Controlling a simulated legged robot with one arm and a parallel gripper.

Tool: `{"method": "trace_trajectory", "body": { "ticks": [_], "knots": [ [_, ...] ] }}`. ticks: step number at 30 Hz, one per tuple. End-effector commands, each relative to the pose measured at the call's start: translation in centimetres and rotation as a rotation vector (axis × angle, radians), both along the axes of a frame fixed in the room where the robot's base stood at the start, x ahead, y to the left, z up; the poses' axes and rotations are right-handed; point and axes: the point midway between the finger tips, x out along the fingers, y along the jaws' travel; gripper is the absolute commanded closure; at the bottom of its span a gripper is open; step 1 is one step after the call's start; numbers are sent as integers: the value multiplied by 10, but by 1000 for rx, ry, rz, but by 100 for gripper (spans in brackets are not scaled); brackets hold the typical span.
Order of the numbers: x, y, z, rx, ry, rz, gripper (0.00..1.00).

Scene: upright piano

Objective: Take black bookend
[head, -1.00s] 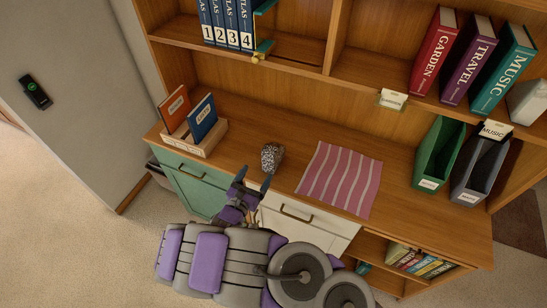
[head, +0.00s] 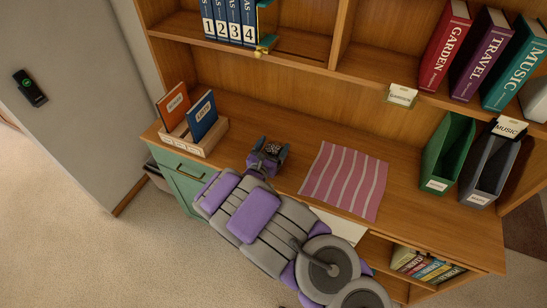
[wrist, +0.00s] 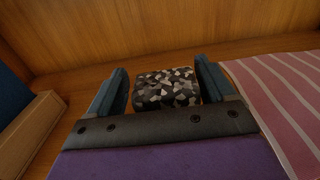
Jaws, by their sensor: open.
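A black block speckled with grey and white (head: 273,149) sits on the wooden desk; it is the only dark, bookend-like thing I see, and its full shape is partly hidden by my gripper. My gripper (head: 270,151) is over the desk at the block. In the wrist view the block (wrist: 167,89) lies between the two open blue fingers (wrist: 161,72), with a small gap on each side. The fingers are not closed on it.
A pink striped cloth (head: 345,181) lies just right of the block. A wooden holder (head: 203,147) with orange and blue books stands to the left. Green (head: 447,153) and grey (head: 490,168) file boxes stand at right. Shelves overhang the back.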

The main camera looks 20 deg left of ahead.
Motion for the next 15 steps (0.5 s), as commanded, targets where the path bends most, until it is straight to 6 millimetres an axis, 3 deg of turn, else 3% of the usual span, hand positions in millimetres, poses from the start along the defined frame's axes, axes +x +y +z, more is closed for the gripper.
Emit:
{"method": "trace_trajectory", "body": {
  "ticks": [10, 15],
  "knots": [
    [9, -1, 1, -1, -1, 1, 17],
    [9, 1, 0, -2, -1, 1, 32]
  ]
}}
